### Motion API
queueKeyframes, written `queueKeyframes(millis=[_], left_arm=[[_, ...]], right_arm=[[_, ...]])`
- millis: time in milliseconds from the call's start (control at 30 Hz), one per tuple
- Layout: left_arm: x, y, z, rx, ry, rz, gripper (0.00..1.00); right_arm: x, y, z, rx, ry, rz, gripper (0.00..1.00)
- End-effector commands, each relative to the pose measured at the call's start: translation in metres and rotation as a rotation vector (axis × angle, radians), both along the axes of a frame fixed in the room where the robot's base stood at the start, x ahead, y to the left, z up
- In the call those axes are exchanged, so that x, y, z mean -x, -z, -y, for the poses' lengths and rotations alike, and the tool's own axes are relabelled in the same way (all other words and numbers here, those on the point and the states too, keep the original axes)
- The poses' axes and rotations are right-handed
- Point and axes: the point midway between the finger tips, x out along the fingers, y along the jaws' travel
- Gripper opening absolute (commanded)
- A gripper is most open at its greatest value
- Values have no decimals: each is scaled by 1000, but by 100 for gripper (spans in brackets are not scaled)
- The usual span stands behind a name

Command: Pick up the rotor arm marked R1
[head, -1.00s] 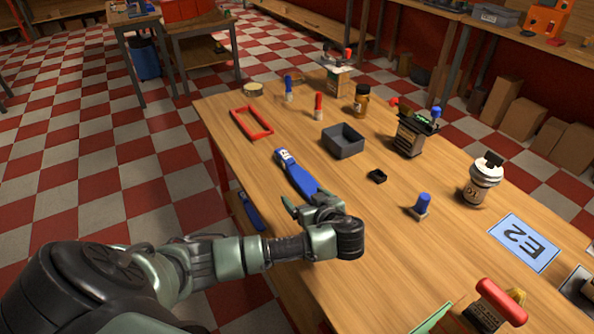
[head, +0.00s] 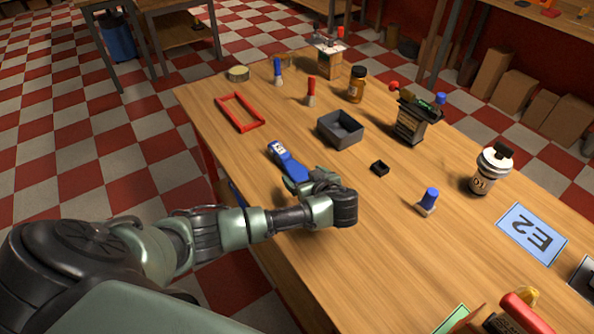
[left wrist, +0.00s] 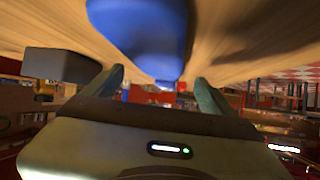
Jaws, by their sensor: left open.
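A blue rotor arm (head: 287,162) with a white label at its far end lies on the wooden table; the label's marking is too small to read. My left gripper (head: 312,182) is at the near part of the blue arm and hides that end. In the left wrist view the blue arm (left wrist: 145,35) shows large between the two spread fingers of the left gripper (left wrist: 158,78). The fingers are open, on either side of it; I cannot tell whether they touch it. My right gripper is not in view.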

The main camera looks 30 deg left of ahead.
Motion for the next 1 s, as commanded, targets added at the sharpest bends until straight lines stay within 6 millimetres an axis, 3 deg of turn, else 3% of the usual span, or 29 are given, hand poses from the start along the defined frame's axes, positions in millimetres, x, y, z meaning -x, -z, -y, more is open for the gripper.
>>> queueKeyframes(millis=[200,467,767,1000], left_arm=[[-13,12,-18,-2,1,-1,86],[-14,14,-20,1,1,-1,86],[-14,14,-19,1,1,-1,5],[-15,13,-19,-1,1,1,3]], right_arm=[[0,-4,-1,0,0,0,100],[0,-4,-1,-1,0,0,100],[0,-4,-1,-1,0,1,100],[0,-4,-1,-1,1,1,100]])
